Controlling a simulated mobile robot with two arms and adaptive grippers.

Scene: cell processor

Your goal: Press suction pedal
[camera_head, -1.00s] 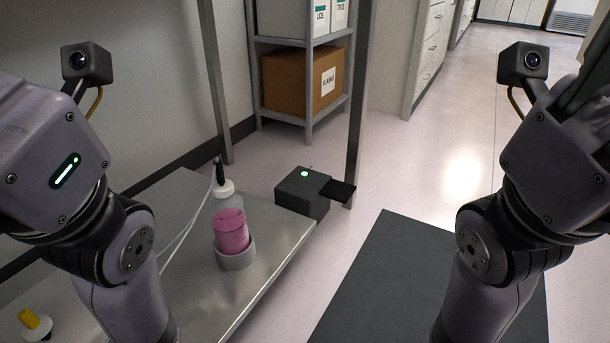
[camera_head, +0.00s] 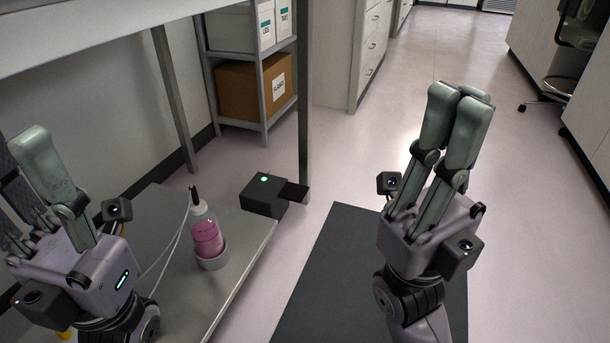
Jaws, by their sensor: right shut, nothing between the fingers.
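The suction pedal looks to be the black box (camera_head: 263,197) with a lit green spot on top and a flat dark plate (camera_head: 292,193) sticking out to its right. It sits low by the far end of a grey shelf, beside a metal leg. My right gripper (camera_head: 458,97) points up with its fingers together and empty, to the right of the pedal and apart from it. My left gripper (camera_head: 28,160) is at the left edge, fingers spread and empty, well away from the pedal. Part of it is cut off by the frame.
A bottle of pink liquid (camera_head: 207,236) stands in a grey ring holder on the low shelf (camera_head: 226,282), with thin tubing beside it. A dark mat (camera_head: 330,270) lies on the floor. A rack with boxes (camera_head: 238,92) stands behind. Floor to the right is open.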

